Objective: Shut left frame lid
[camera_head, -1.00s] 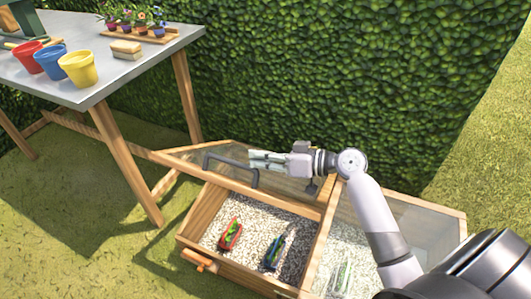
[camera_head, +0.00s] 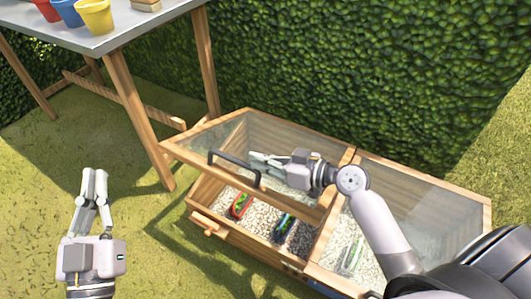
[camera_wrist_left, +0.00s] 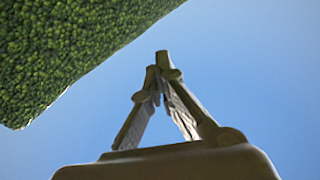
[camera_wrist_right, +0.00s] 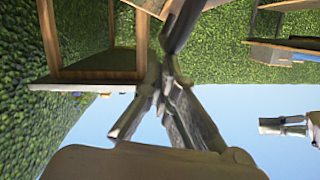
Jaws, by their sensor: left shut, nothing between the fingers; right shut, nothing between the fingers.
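The left frame lid (camera_head: 222,137), glass in a wooden frame with a dark bar handle (camera_head: 234,168), stands tilted partway open over the left compartment of the wooden cold frame (camera_head: 255,237). My right gripper (camera_head: 254,159) is shut and empty, right beside the handle, over the lid's glass; whether it touches the handle I cannot tell. In the right wrist view the dark handle (camera_wrist_right: 183,25) passes just beyond the fingertips. My left gripper (camera_head: 95,172) is shut and empty over the grass, well left of the frame. The left wrist view shows its fingers (camera_wrist_left: 160,62) against sky and hedge.
A red item (camera_head: 241,204) and a blue item (camera_head: 284,225) lie on the gravel inside the left compartment. The right lid (camera_head: 428,197) lies over the right compartment. A table (camera_head: 130,30) with pots stands at the upper left; a hedge is behind.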

